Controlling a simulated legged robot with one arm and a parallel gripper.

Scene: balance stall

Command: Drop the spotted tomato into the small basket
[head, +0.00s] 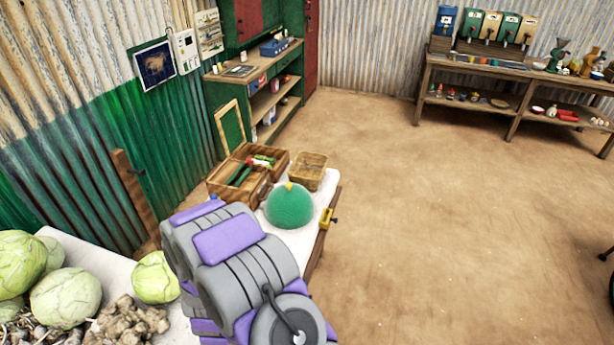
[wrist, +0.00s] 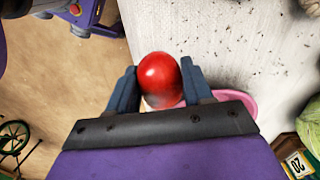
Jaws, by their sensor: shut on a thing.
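My gripper (wrist: 160,88) is shut on a smooth red tomato (wrist: 160,78) in the wrist view, with one finger on each side of it. Spots on it cannot be made out from this side. The tomato is held near the edge of a pale speckled table top. In the head view my arm hides the gripper and the tomato. A small woven basket (head: 308,165) stands at the far end of the white table, beyond a green dome, apart from my arm.
A green dome (head: 289,208) with a yellow tip and wooden crates (head: 238,196) of vegetables share the white table. Cabbages (head: 66,298) and brown roots lie at the lower left. A pink rim (wrist: 243,102) shows behind my gripper.

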